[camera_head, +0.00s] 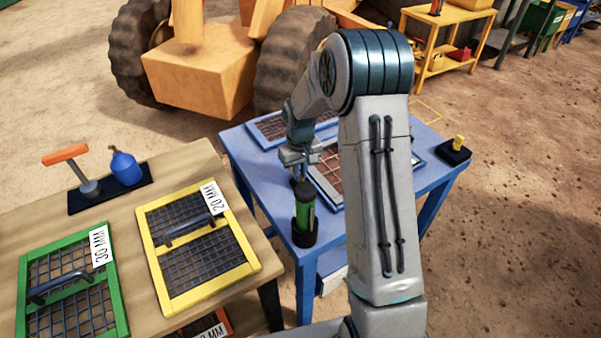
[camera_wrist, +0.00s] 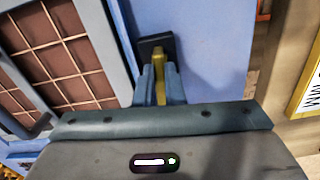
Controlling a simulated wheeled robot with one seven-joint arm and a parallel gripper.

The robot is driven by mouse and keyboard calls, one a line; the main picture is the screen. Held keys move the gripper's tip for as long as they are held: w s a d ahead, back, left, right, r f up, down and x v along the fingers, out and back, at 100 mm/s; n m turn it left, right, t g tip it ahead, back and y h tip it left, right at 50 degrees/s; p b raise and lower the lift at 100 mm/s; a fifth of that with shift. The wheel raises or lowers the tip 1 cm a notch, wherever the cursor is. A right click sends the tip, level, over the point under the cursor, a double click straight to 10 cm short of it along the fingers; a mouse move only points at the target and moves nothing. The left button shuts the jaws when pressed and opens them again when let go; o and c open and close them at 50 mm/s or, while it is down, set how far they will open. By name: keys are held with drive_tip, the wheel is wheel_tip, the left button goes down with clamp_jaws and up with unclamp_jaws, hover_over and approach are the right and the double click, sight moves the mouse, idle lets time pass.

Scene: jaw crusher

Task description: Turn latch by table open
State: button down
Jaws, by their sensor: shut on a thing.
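In the wrist view, a yellow latch handle (camera_wrist: 160,88) rises from a small black square base (camera_wrist: 154,45) on the blue table (camera_wrist: 207,55). My gripper (camera_wrist: 160,84) is shut on the handle, with one finger on each side. In the head view, my gripper (camera_head: 299,168) is low over the left part of the blue table (camera_head: 272,187). There I cannot make out the held handle. A green cylinder with a dark top and base (camera_head: 304,212) stands just below my gripper in that picture.
A similar yellow handle (camera_head: 458,143) on a black base stands at the table's right corner. Framed screens (camera_head: 268,131) lie on the blue table close to my gripper. A wooden table (camera_head: 131,222) with green and yellow screens is at the left. A yellow vehicle (camera_head: 197,75) stands behind.

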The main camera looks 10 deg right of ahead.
drive_tip(key=shift+r+n, duration=0.1)
drive_tip(key=shift+n, duration=0.4)
drive_tip(key=shift+w, duration=0.1)
drive_tip(key=c, duration=1.5)
unclamp_jaws()
wheel_tip(320, 180, up, 14)
drive_tip(key=shift+f, duration=0.1)
